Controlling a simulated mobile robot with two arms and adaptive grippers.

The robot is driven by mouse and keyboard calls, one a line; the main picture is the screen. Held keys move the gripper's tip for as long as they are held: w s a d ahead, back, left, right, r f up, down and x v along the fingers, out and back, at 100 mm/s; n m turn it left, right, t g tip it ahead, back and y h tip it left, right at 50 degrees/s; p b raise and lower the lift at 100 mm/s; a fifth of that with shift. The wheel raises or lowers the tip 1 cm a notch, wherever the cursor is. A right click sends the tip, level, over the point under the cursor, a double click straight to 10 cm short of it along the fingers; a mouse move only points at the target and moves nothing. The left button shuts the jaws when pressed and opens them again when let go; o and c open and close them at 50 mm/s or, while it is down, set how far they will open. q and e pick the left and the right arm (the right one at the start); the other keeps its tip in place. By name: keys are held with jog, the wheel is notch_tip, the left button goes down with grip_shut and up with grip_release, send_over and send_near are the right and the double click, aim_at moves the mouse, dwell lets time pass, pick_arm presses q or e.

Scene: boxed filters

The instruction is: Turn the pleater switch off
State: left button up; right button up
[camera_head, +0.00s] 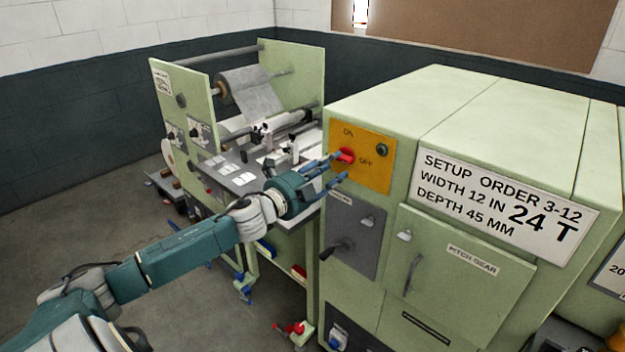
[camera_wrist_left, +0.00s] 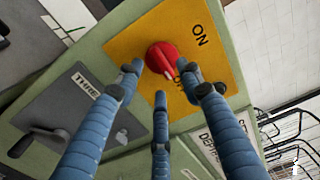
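The pleater switch is a red rotary knob (camera_head: 346,156) on a yellow plate (camera_head: 375,172) marked ON and OFF, on the green machine's front. It also shows in the left wrist view (camera_wrist_left: 166,59), with ON clear and the OFF label partly hidden by a finger. My right gripper is not in view.
A dark round button (camera_head: 382,150) sits right of the knob. Below is a grey panel with a crank handle (camera_head: 338,248). A PITCH GEAR door (camera_head: 450,270) is lower right. A roll-fed machine (camera_head: 240,110) stands at the left.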

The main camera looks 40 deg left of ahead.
pick_arm(q)
jog(key=s, duration=0.9)
jog(key=shift+s+a, duration=0.25)
jog(key=shift+a, duration=0.1)
